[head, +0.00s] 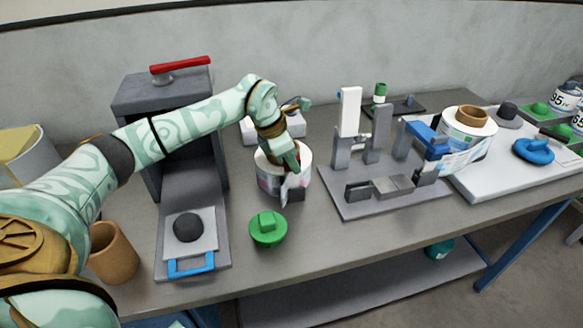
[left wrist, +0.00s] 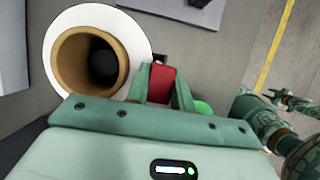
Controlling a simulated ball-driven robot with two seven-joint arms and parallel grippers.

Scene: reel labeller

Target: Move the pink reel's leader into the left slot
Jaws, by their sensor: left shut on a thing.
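A white reel (head: 268,182) with pinkish print on its side stands upright on the bench left of the grey fixture. It also shows in the left wrist view (left wrist: 134,42), with a brown hollow core. My left gripper (head: 292,168) reaches down at the reel's right front side. It is shut on a small red piece (left wrist: 160,82) beside the reel, seemingly the leader's end. A pale strip (head: 291,188) hangs below the fingers. The grey fixture (head: 388,195) has several uprights; I cannot tell which gap is the left slot. My right gripper is not seen.
A second reel (head: 468,127) stands on the right with a blue piece (head: 430,138) at its left. A green knobbed piece (head: 268,229) lies in front. A grey press (head: 190,190) with a red handle (head: 180,65) and a brown cup (head: 112,255) stand left.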

